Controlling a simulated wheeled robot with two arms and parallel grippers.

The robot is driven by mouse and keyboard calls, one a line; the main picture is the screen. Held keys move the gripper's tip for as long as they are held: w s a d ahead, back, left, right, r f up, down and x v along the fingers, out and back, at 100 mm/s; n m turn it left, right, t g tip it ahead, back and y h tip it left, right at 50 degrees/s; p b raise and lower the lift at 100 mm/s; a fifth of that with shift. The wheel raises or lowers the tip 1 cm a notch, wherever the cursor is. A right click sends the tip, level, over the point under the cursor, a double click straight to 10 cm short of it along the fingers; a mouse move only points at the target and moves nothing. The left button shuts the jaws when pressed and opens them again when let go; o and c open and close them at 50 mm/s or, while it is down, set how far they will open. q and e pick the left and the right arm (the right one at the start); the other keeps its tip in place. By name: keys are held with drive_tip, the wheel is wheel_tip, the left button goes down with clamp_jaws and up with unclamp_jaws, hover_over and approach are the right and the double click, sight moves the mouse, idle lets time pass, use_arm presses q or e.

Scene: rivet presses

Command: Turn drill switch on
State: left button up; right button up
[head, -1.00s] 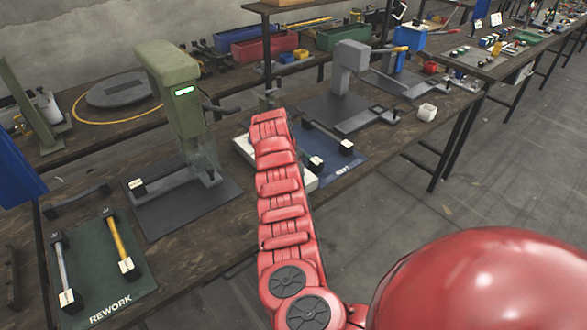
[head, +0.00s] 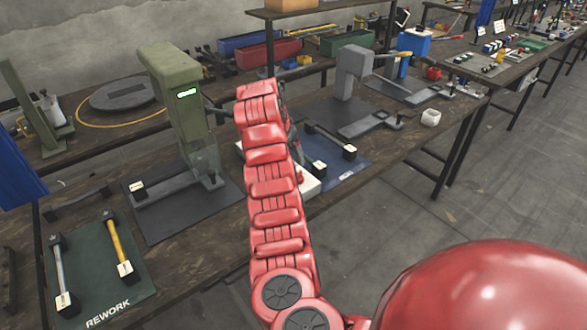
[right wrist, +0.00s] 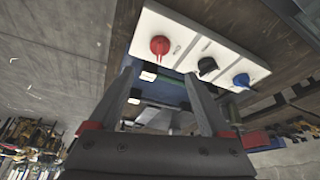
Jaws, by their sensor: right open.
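A white switch panel (right wrist: 185,48) shows in the right wrist view, with a red knob (right wrist: 160,45), a black knob (right wrist: 207,66) and a blue knob (right wrist: 241,80) in a row. I cannot tell which one is the drill switch. In the head view only a part of the white panel (head: 311,185) shows beside my red right arm, which hides the rest. My right gripper (right wrist: 160,74) is open and empty, its fingers apart from the knobs. In the head view the arm hides most of it. My left gripper is not in view.
A green press (head: 168,68) with a lit green display stands left of my arm, a grey press (head: 352,70) to its right. A green rework mat (head: 100,262) with two tools lies at the front left. A blue mat (head: 345,176) lies right of the panel.

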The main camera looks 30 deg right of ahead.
drive_tip(key=v, duration=0.6)
drive_tip(key=shift+r, duration=0.35)
drive_tip(key=shift+s+a, duration=0.1)
drive_tip(key=shift+a, duration=0.05)
